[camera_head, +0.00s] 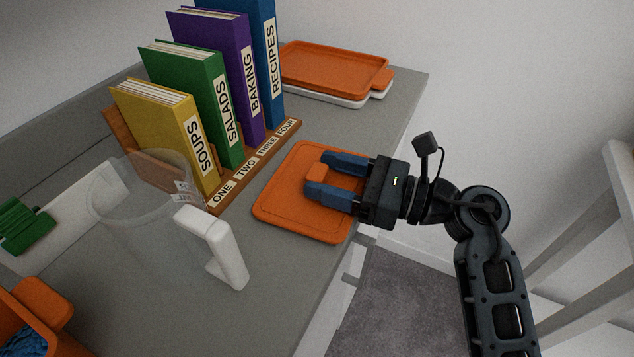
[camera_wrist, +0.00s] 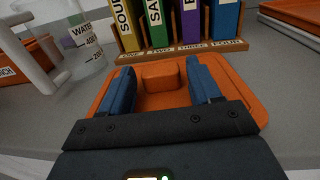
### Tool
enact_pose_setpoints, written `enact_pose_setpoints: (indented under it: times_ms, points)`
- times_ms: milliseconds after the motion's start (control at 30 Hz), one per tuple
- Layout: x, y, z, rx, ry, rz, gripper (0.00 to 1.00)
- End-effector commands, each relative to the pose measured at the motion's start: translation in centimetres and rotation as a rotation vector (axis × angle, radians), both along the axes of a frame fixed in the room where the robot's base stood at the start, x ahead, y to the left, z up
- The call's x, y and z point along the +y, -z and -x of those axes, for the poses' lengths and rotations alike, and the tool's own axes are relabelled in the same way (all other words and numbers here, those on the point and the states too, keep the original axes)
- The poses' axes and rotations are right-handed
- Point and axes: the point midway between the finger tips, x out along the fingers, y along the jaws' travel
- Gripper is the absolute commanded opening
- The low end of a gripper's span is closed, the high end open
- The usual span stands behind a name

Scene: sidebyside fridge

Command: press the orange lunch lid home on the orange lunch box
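The orange lunch lid (camera_head: 285,205) lies flat on the grey counter, in front of the book rack. A raised orange knob (camera_head: 317,172) stands on it. My gripper (camera_head: 324,175) is low over the lid, its two blue fingers spread. In the wrist view the knob (camera_wrist: 162,76) sits between and ahead of the fingers (camera_wrist: 162,85), with gaps on both sides. The orange lunch box (camera_head: 18,322) is at the lower left, partly cut off, with blue contents showing. Its lettered side (camera_wrist: 12,76) shows at the left of the wrist view.
A clear measuring jug (camera_head: 140,195) with a white handle (camera_head: 212,245) stands between the lunch box and the lid. Yellow, green, purple and blue books stand in a numbered wooden rack (camera_head: 255,165). Orange and white trays (camera_head: 335,70) are stacked behind. The counter's right edge is close to the lid.

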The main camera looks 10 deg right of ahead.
Motion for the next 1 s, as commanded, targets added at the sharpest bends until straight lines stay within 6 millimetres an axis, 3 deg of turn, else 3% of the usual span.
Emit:
enact_pose_setpoints:
  times_ms: [467, 767, 1000]
  points:
    - [0.0, 0.0, 0.0, 0.0, 0.0, 0.0, 0.16]
    - [0.0, -0.2, 0.0, 0.0, 0.0, -0.001, 0.15]
    - [0.0, -2.3, 0.0, -0.004, -0.001, 0.0, 0.15]
